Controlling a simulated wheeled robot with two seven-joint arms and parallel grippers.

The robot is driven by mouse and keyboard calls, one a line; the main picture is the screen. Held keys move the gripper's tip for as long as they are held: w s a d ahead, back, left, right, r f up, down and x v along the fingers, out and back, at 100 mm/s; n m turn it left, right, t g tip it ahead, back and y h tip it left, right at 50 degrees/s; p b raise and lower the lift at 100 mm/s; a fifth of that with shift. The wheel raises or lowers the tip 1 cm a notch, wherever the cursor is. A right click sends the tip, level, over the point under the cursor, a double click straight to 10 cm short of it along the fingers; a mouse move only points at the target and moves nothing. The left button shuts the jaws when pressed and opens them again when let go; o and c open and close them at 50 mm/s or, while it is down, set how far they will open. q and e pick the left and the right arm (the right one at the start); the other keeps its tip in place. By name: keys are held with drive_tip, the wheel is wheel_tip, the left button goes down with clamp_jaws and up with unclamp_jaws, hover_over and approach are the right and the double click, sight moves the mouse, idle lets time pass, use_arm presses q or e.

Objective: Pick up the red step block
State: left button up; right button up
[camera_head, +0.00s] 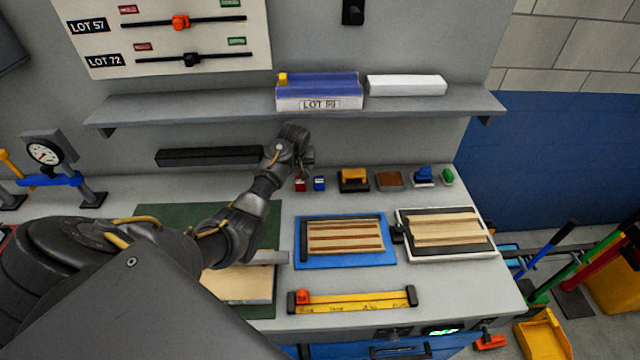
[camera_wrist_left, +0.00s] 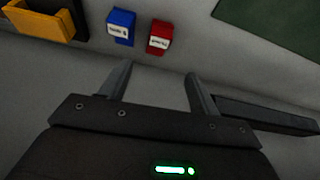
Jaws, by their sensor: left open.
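The small red block (camera_head: 300,185) with a white label stands at the back of the bench, next to a similar blue block (camera_head: 319,184). In the left wrist view the red block (camera_wrist_left: 159,40) sits just beyond the fingertips, roughly in line with the gap between them, and the blue block (camera_wrist_left: 121,27) is to its left. My left gripper (camera_wrist_left: 158,73) is open and empty, with the red block not between its fingers. In the head view my left gripper (camera_head: 306,166) is partly hidden by its own wrist, just behind and above the red block. My right gripper is not in view.
A yellow-and-black item (camera_head: 353,179) stands right of the blue block. A shelf (camera_head: 220,106) carrying boxes overhangs the back of the bench. A dark bar (camera_head: 208,157) is on the left. Blue (camera_head: 345,263) and white (camera_head: 490,253) trays with wooden slats lie in front.

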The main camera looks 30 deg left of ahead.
sight(300, 180)
use_arm(q)
drive_tip(key=shift+m, duration=0.3)
drive_tip(key=x, duration=0.4)
drive_tip(key=b+x, duration=0.1)
drive_tip(key=shift+w+d+f, duration=0.3)
drive_tip(key=shift+w+f, duration=0.05)
drive_tip(key=shift+f, duration=0.05)
drive_tip(key=b+x, duration=0.1)
drive_tip(key=b, duration=0.1)
drive_tip(key=b+x, duration=0.2)
drive_tip(key=b, duration=0.1)
drive_tip(key=b+x, duration=0.2)
drive_tip(key=b, duration=0.1)
drive_tip(key=shift+s+a+f, duration=0.1)
drive_tip(key=shift+s+f, duration=0.15)
drive_tip(key=shift+r, duration=0.15)
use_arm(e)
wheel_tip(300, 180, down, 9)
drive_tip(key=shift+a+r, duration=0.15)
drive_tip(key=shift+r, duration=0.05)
use_arm(q)
drive_tip(key=c, duration=1.1)
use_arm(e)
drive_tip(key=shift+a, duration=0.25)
use_arm(q)
drive_tip(key=shift+r, duration=0.1)
